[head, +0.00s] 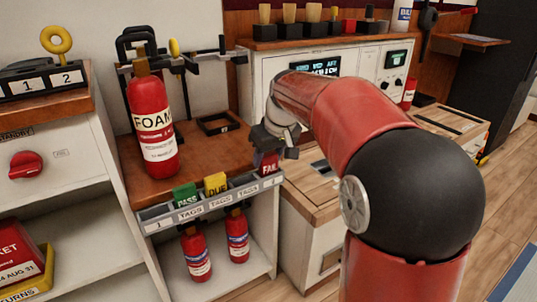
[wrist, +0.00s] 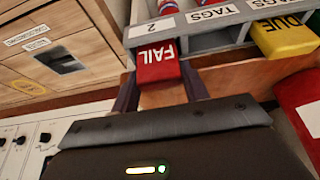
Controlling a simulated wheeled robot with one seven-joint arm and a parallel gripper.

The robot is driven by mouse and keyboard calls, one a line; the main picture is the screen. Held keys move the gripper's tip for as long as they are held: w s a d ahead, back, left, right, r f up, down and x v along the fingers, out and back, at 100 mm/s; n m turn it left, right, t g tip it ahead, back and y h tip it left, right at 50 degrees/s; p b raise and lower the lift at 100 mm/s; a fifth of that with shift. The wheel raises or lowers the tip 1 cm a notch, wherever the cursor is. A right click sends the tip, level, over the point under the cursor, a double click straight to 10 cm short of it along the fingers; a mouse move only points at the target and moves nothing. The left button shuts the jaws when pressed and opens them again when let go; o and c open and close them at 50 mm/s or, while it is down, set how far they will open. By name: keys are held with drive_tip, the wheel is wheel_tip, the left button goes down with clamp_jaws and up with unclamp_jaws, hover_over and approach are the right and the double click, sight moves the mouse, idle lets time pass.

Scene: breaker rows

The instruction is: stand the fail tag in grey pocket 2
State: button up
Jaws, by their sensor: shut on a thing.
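The red fail tag (head: 268,164) is upright, its lower end at the right end of the grey tag rack (head: 213,206), by the label 2 (head: 268,182). In the wrist view, the fail tag (wrist: 157,60) shows upside down beside the label 2 (wrist: 151,28). I cannot tell whether its lower end is inside pocket 2 or just above it. My gripper (head: 270,148) is shut on the tag from above. Its two dark fingers (wrist: 160,92) flank the tag in the wrist view.
A green PASS tag (head: 186,196) and yellow DUE tag (head: 216,185) stand in the rack's other pockets. A FOAM extinguisher (head: 153,125) stands on the wooden top behind. Small extinguishers (head: 237,235) are below the rack. A wood-topped cabinet (head: 312,190) is to the right.

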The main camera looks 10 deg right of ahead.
drive_tip(key=shift+f, duration=0.5)
drive_tip(key=o, duration=1)
drive_tip(key=shift+o, duration=0.2)
drive_tip(key=p+v, duration=0.1)
drive_tip(key=v, duration=0.6)
drive_tip(key=shift+s+r, duration=0.15)
drive_tip(key=shift+r, duration=0.25)
